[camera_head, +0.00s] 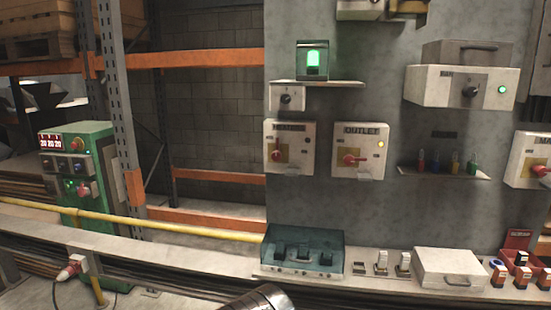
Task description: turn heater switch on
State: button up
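The heater switch box (289,146) is a white box with a "HEATER" label on the grey wall panel, just right of the orange rack. Its red rotary handle (277,154) sits on a yellow plate and looks close to upright. The small lamp at the box's right side looks dark red, not lit. A metal cylindrical part of my arm (260,301) shows at the bottom edge, well below the box. My gripper's fingers are not in view.
The outlet box (360,150) with a red handle and lit yellow lamp hangs right of the heater box. Above is a small shelf (340,83) with a green-lit device (313,60). Below are a teal socket unit (303,250) and a white case (450,269) on the bench. A yellow pipe (130,219) runs left.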

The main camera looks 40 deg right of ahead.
aim_at(277, 156)
jog(key=z, duration=0.05)
jog(key=i, duration=1)
jog(key=u, duration=0.05)
